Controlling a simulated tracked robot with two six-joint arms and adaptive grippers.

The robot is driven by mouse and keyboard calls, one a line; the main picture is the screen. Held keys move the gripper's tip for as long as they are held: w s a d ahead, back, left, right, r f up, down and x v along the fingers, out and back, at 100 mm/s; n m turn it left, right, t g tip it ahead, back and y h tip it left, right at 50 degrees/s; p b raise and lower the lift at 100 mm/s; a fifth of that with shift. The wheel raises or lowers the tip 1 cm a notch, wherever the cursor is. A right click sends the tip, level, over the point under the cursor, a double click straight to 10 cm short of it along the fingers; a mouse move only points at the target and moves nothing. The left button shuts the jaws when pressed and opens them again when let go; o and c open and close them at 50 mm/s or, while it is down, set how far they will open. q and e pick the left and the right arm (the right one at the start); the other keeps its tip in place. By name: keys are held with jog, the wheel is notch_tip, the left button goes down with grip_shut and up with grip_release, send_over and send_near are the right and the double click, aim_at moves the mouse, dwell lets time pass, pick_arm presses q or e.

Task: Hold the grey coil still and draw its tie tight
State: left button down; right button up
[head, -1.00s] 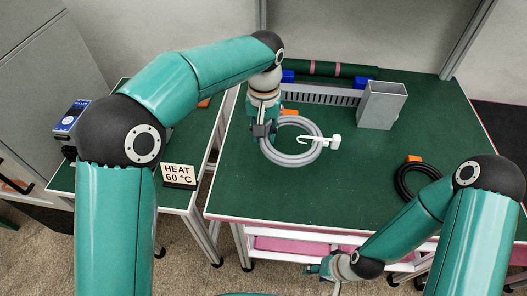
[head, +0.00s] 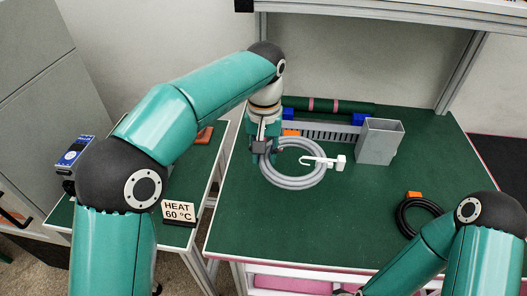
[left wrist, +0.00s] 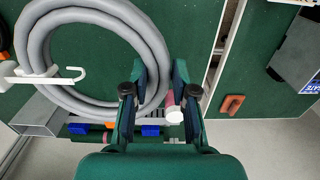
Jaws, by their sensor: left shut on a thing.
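The grey coil (head: 292,183) lies on the green table top, left of its middle. A white tie (head: 340,163) with a block-like head and a hooked strip sits at the coil's right side. The tie also shows in the left wrist view (left wrist: 40,75), at the left edge. My left gripper (head: 265,147) is shut on the coil's left side. In the left wrist view, its fingers (left wrist: 160,91) stand on either side of the grey strands (left wrist: 152,62). My right gripper is out of view; only its arm shows at lower right.
A black coil (head: 403,225) with an orange tab lies at right. A grey open box (head: 380,143) and a slotted grey duct (head: 318,131) stand at the back. A side table at left holds a "HEAT 60 °C" sign (head: 179,212). The table's front middle is clear.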

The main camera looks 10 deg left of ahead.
aim_at(264, 209)
pick_arm(q)
jog(key=shift+f, duration=0.1)
jog(key=shift+f+b, duration=6.4)
jog(key=shift+f, duration=3.45)
